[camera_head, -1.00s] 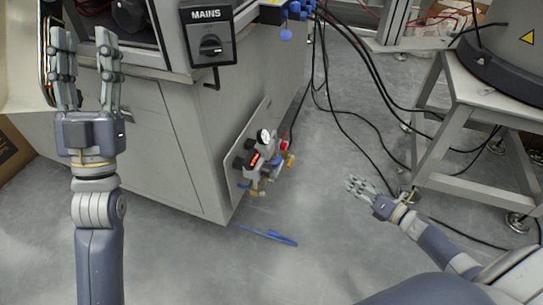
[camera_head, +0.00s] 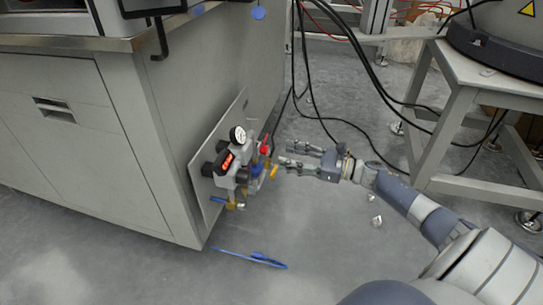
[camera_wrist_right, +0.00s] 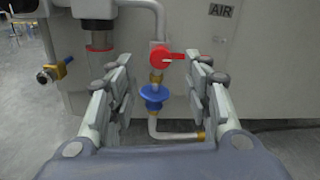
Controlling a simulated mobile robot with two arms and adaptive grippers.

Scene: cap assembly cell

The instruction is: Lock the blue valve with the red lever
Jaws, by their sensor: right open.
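The red lever (camera_head: 265,150) sits on the pipework of a panel fixed to the cabinet side. My left gripper is out of view.
The panel (camera_head: 206,205) carries a gauge (camera_head: 238,135), a red display (camera_head: 226,161) and a yellow handle (camera_head: 273,171). Black cables (camera_head: 310,95) hang behind my right gripper. A blue item (camera_head: 262,259) lies on the floor. A grey stand (camera_head: 440,135) is at right.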

